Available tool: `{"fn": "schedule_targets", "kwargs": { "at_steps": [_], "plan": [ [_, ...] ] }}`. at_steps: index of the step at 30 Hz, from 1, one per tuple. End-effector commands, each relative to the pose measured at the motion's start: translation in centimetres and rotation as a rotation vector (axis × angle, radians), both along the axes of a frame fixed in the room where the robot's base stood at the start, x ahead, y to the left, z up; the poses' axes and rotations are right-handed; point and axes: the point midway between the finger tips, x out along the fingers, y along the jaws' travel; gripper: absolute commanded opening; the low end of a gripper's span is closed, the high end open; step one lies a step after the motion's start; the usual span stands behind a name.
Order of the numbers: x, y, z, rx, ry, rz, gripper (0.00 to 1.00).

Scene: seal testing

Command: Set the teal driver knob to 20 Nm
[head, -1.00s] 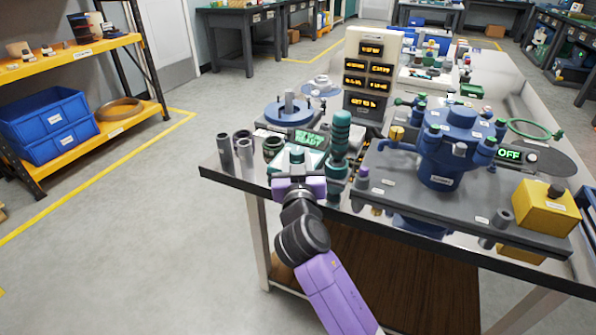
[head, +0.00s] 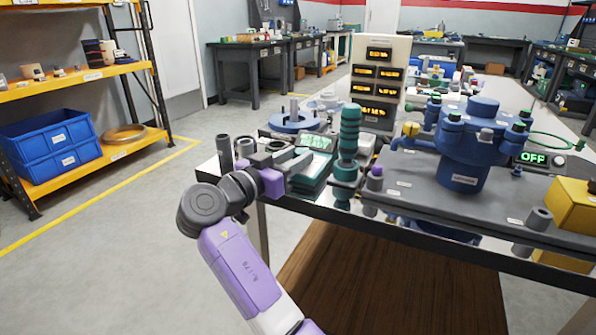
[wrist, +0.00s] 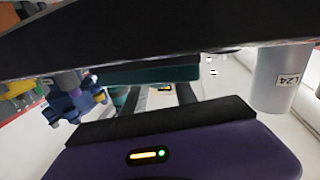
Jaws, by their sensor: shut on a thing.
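My gripper (head: 289,161), purple with dark fingers, reaches over the left front part of the teal driver unit (head: 311,178) at the bench's front edge. It is shut on the teal knob, which my fingers hide in the head view. In the wrist view a teal band (wrist: 150,75) shows beyond the purple gripper body (wrist: 190,150), under a broad dark bar. The unit's small green-lit display (head: 318,142) is behind my fingers, its text too small to read. A ribbed teal handle (head: 349,130) stands upright just right of the unit.
Grey cylinders (head: 225,152) stand close left of my gripper; one labelled cylinder (wrist: 283,78) shows at the wrist view's right. Right of the handle is a blue valve body (head: 464,150) on a grey plate. A panel with amber readouts (head: 378,80) stands behind.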

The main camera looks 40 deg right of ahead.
Motion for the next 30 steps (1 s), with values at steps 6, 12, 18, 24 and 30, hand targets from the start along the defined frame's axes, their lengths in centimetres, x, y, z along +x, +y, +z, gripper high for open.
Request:
{"fn": "schedule_targets", "kwargs": {
  "at_steps": [6, 12, 18, 24, 30],
  "plan": [
    [0.51, 0.23, -0.76, 0.008, 0.006, -0.142, 0.0],
    [0.67, 0.26, -0.69, 0.009, 0.007, -0.224, 0.0],
    [0.7, 0.31, -0.66, 0.01, 0.008, -0.261, 0.0],
    [0.67, 0.34, -0.62, 0.009, 0.008, -0.269, 0.0],
    [0.67, 0.35, -0.63, 0.009, 0.008, -0.268, 0.0]
  ]
}}
